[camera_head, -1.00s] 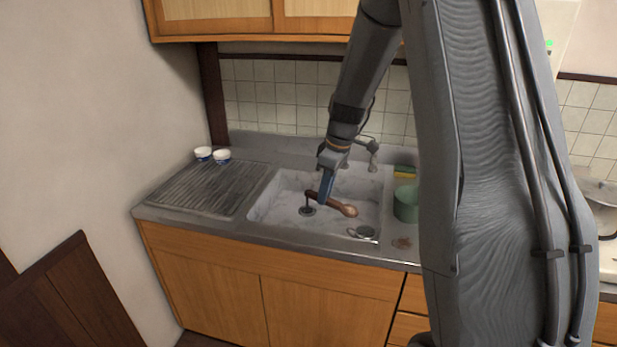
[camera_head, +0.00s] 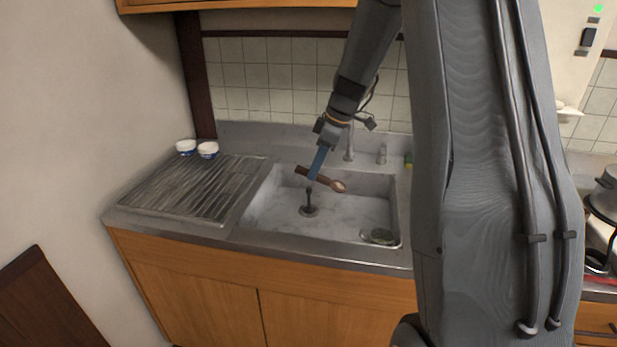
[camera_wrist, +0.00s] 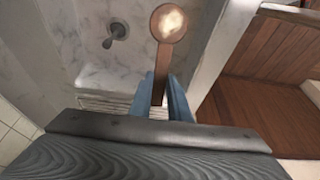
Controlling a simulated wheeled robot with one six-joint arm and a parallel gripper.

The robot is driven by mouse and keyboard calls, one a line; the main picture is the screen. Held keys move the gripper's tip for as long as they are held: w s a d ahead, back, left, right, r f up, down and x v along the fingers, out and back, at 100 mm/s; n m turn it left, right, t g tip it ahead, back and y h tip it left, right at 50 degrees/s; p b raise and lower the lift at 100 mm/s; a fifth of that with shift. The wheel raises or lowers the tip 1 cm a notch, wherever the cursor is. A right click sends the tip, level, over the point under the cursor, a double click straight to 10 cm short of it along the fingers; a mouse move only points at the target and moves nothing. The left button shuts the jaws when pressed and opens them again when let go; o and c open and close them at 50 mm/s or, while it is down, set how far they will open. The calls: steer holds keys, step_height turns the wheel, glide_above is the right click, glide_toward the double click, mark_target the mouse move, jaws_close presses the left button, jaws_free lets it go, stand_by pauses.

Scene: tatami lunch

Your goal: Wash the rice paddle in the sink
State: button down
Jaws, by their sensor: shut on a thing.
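The rice paddle (camera_head: 335,185) is brown and wooden, with a pale patch on its round head. My gripper (camera_head: 318,175) is shut on its handle and holds it above the basin, apart from the basin floor. In the wrist view the paddle (camera_wrist: 167,24) points away from my blue fingers (camera_wrist: 165,100), its head showing the pale, blotchy patch. The sink (camera_head: 345,222) is a grey marbled basin with a dark upright drain piece (camera_head: 309,207) in its floor. The faucet (camera_head: 349,146) stands at the back rim, behind my gripper. No running water is visible.
A ribbed draining board (camera_head: 190,188) lies left of the basin. Two small white and blue cups (camera_head: 207,149) stand at its back edge. A round dish or strainer (camera_head: 379,236) lies in the basin's front right corner. My arm hides the counter on the right.

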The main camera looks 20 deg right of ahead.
steer(key=shift+w+f+b, duration=0.45)
steer(key=shift+f+b, duration=0.1)
steer(key=shift+f, duration=0.2)
steer(key=shift+w+f+b, duration=0.45)
steer(key=shift+f+b, duration=0.05)
steer(key=shift+f, duration=0.2)
steer(key=shift+f+b, duration=6.8)
steer(key=shift+f, duration=2.8)
steer(key=shift+w+a, duration=0.1)
steer(key=shift+w+a, duration=0.25)
steer(key=shift+a, duration=0.15)
steer(key=shift+r, duration=0.1)
step_height(320, 180, up, 14)
steer(key=p, duration=0.8)
steer(key=shift+r, duration=0.15)
